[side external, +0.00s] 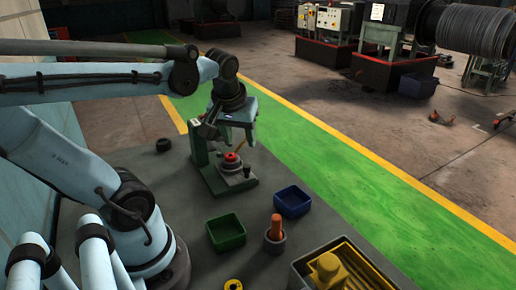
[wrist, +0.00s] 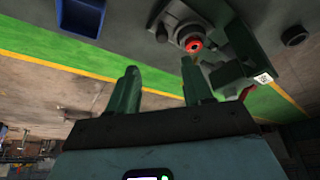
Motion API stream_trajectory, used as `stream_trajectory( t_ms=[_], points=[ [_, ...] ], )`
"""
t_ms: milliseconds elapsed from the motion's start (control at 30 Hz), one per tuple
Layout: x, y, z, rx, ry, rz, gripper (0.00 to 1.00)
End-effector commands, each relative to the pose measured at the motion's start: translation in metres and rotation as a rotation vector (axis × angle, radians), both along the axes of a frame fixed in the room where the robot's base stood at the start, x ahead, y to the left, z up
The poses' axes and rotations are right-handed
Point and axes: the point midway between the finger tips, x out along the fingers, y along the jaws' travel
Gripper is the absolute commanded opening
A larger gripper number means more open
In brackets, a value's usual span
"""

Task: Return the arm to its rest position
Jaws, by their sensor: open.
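My gripper (side external: 238,138) is open and empty. In the side view it hangs above and beside a green fixture (side external: 205,172) on the grey table. A red-orange ring-like part (side external: 231,158) sits on the fixture's base, just below the fingers. In the wrist view my gripper (wrist: 158,68) shows two green fingers standing apart with nothing between them. The red part (wrist: 193,45) shows beyond the right fingertip, on a grey round seat, and the green fixture (wrist: 240,50) is beside it. My arm reaches out from the left in the side view.
A blue bin (side external: 292,202) and a green bin (side external: 226,232) stand in front of the fixture. An orange cylinder (side external: 275,228) stands upright in a grey holder. A crate with yellow contents (side external: 300,272), a yellow ring (side external: 233,285) and a black round piece (side external: 163,145) are also on the table.

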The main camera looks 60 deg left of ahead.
Motion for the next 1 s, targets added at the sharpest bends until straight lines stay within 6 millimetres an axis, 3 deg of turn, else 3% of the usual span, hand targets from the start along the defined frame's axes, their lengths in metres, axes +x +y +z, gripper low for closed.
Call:
stream_trajectory(
  t_ms=[233, 500, 600, 733, 1000],
  points=[
    [0.003, -0.01, -0.003, 0.003, -0.012, -0.061, 0.5],
    [0.024, -0.095, -0.018, 0.06, -0.154, -0.596, 0.5],
    [0.026, -0.117, -0.021, 0.08, -0.197, -0.726, 0.5],
    [0.026, -0.126, -0.022, 0.092, -0.219, -0.785, 0.5],
    [0.027, -0.125, -0.022, 0.093, -0.218, -0.782, 0.5]
  ],
)
